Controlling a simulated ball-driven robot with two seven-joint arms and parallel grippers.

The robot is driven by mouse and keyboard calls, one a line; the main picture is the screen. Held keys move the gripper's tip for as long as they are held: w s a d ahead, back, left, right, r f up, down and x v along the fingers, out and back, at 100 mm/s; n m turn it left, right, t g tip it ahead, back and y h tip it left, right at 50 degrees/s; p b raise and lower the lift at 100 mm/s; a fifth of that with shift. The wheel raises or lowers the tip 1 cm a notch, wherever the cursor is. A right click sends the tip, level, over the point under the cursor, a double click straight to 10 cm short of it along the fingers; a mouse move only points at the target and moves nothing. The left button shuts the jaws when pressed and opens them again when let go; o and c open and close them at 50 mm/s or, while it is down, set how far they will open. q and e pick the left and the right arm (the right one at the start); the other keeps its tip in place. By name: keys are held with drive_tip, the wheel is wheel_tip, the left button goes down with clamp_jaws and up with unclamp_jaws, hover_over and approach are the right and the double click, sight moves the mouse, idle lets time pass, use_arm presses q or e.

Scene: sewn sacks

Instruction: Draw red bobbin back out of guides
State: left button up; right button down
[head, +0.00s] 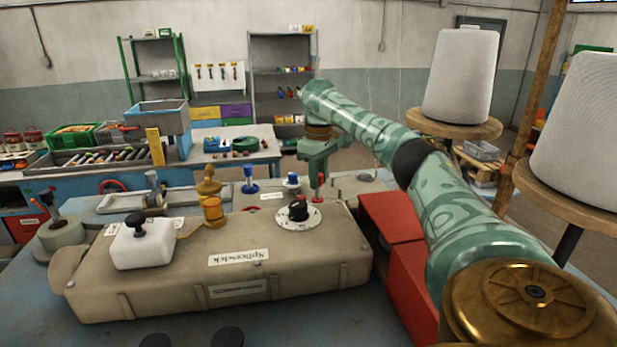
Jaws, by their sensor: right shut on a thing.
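The red bobbin (318,196) is a small red piece at the right end of the beige machine (330,262), behind the black dial. My right gripper (319,182) is above it, pointing down, with its jaws shut on the bobbin's upper part. The picture is too small to tell whether the bobbin still sits in a guide or is clear of it. Brass-coloured fittings (213,212) stand left of the dial on the machine. My left gripper is out of view.
A blue-topped piece (250,180) and a blue-and-white one (292,183) stand left of the red bobbin. A black dial (298,210) is close in front. A red box (392,222) lies to the right. White thread cones (461,75) stand on round wooden stands.

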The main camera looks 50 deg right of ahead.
drive_tip(key=shift+s+d, duration=1.95)
drive_tip(key=shift+d, duration=0.35)
drive_tip(key=shift+s+d, duration=1.95)
drive_tip(key=shift+d, duration=0.4)
drive_tip(key=shift+s+d, duration=1.95)
drive_tip(key=shift+d, duration=0.35)
drive_tip(key=shift+f, duration=0.6)
drive_tip(key=c, duration=1.1)
unclamp_jaws()
drive_tip(key=shift+c, duration=0.2)
wheel_tip(320, 180, up, 8)
drive_tip(key=shift+f, duration=0.25)
